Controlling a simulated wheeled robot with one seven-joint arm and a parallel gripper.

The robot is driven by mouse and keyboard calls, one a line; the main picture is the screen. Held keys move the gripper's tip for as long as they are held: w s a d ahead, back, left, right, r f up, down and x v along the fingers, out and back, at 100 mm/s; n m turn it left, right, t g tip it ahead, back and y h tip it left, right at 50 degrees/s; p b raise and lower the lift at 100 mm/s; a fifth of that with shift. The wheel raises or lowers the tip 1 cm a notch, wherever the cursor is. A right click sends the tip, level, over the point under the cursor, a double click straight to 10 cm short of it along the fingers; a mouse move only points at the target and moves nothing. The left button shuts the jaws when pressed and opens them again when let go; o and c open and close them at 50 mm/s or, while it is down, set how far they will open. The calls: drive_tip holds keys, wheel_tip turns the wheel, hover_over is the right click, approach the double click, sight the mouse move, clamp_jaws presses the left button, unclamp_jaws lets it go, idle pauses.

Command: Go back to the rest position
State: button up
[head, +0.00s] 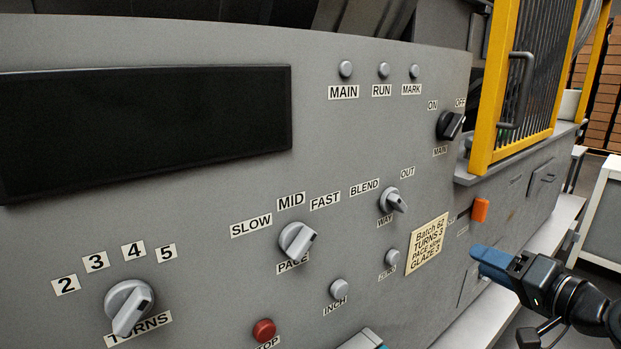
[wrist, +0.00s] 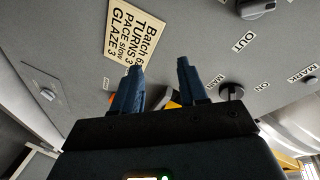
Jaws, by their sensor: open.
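My gripper (head: 490,264) is at the lower right of the head view, in front of the grey control panel (head: 400,290) and apart from its knobs. In the wrist view its two blue fingers (wrist: 156,92) stand apart with nothing between them. The panel carries a TURNS knob (head: 130,306), a PACE knob (head: 298,240), a WAY knob (head: 393,201) and a black MAIN switch (head: 450,125). A yellow batch note (head: 427,245) reads TURNS 3, a PACE line and GLAZE 3; it also shows in the wrist view (wrist: 131,38).
A yellow-framed guard door (head: 530,80) with a handle stands right of the panel. An orange part (head: 480,210) sticks out above my gripper. A red STOP button (head: 264,330) and an INCH button (head: 339,290) sit low on the panel. The lamps (head: 384,69) above look grey. Floor shows at the right.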

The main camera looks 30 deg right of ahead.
drive_tip(key=s+a+f+n+g+h, duration=0.15)
drive_tip(key=s+a+f, duration=0.25)
drive_tip(key=a+f, duration=0.4)
drive_tip(key=s+a+f+n+g+y, duration=0.15)
drive_tip(key=s+a+f, duration=0.3)
drive_tip(key=a, duration=0.55)
drive_tip(key=s+a+r+n+t+y, duration=0.1)
drive_tip(key=s+a+r+n, duration=0.1)
drive_tip(key=s+a+n, duration=0.2)
drive_tip(key=s+a+r+n+y, duration=0.1)
drive_tip(key=s+a+r+n, duration=0.1)
drive_tip(key=s+a+n, duration=0.3)
drive_tip(key=s+a, duration=0.3)
drive_tip(key=s, duration=0.3)
drive_tip(key=shift+a+r+n+t+y, duration=0.25)
drive_tip(key=shift+n+t+y, duration=0.05)
drive_tip(key=shift+t, duration=0.1)
drive_tip(key=shift+d, duration=0.1)
